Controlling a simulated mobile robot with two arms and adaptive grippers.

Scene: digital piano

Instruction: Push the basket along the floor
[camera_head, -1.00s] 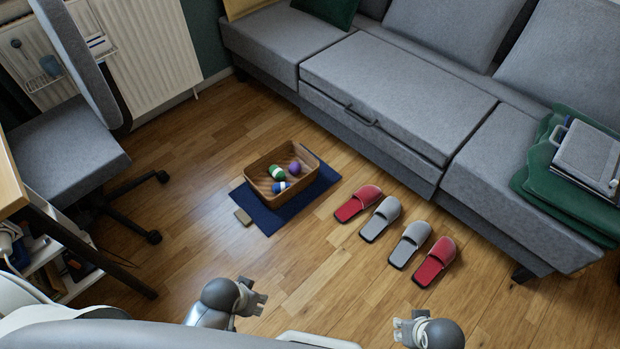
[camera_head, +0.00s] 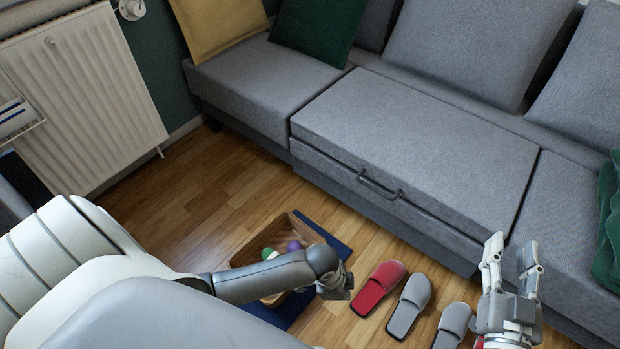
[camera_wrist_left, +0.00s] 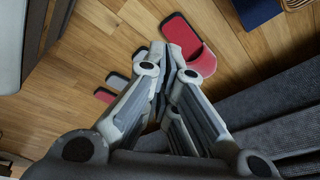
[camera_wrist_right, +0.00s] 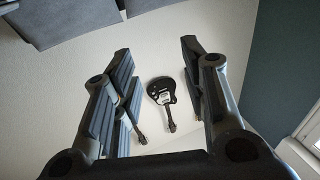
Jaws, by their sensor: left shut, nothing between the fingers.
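The brown basket (camera_head: 258,241) stands on the dark blue mat (camera_head: 331,236) on the wooden floor. A green and white ball (camera_head: 268,254) and a purple ball (camera_head: 294,245) show inside it. My left arm crosses in front of the basket and hides its near part. My left gripper (camera_head: 337,288) is past the basket's right side in the head view; whether it touches cannot be told. In the left wrist view it is shut and empty (camera_wrist_left: 168,68), with the mat (camera_wrist_left: 257,10) at the top right. My right gripper (camera_head: 508,254) is open, empty and raised, fingers upward.
A red slipper (camera_head: 378,287) and grey slippers (camera_head: 409,305) lie right of the basket. The grey sofa (camera_head: 400,150) runs along the back and right. A radiator (camera_head: 80,95) is at the left. Bare floor (camera_head: 205,200) lies left of and behind the basket.

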